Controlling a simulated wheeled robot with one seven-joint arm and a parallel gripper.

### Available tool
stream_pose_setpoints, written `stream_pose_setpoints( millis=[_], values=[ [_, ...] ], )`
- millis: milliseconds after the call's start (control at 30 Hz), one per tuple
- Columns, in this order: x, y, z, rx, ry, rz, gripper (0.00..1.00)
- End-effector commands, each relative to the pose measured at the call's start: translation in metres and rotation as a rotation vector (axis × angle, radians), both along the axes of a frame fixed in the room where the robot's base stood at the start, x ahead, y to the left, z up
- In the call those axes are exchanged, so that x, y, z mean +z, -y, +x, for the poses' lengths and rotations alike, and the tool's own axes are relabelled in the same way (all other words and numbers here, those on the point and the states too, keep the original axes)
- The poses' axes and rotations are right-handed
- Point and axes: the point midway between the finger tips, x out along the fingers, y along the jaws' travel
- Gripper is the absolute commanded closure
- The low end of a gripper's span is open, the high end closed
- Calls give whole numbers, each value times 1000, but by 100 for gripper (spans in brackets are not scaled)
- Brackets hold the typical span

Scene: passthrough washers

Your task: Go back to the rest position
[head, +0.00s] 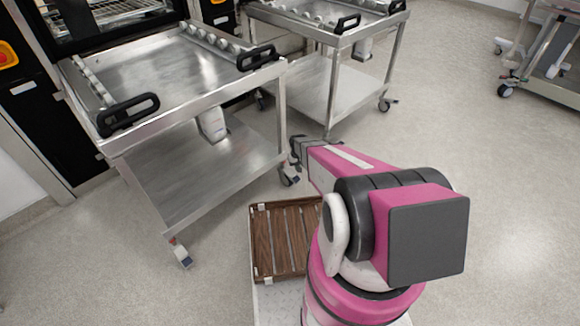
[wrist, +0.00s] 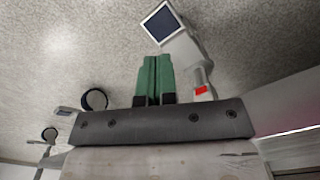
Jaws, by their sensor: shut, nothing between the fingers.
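My pink arm reaches from the lower right of the head view toward the carts, and its dark end (head: 300,150) is in front of the near steel cart's right front leg. In the wrist view my gripper (wrist: 155,60) shows two green fingers side by side, closed together, with nothing between them. The finger shapes are too small to make out in the head view.
A steel cart (head: 210,178) with black handles stands at left, and a second cart (head: 332,90) stands behind. Another cart (head: 550,80) is at upper right. A brown slatted tray (head: 285,240) lies beside my arm. Open floor (head: 500,190) extends right.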

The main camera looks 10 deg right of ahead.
Motion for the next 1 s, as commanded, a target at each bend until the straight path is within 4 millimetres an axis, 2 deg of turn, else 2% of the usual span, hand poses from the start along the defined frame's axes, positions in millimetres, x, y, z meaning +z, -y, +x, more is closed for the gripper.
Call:
stream_pose_setpoints(
  millis=[67, 167, 267, 300, 400, 500, 600, 700, 800, 900, 1000],
  values=[
    [14, 0, -6, -3, 2, 0, 100],
    [50, 0, -22, -11, 3, 0, 100],
    [106, 0, -47, -24, 6, 0, 100],
    [131, 0, -59, -30, 6, 0, 100],
    [189, 0, -92, -48, 8, 0, 100],
    [243, 0, -127, -63, 9, 0, 100],
    [287, 0, -161, -79, 8, 1, 100],
    [319, 0, -188, -91, 8, 0, 100],
    [338, 0, -205, -99, 7, 1, 100],
    [348, 0, -213, -104, 7, 1, 100],
    [349, 0, -214, -105, 7, 1, 100]
  ],
)
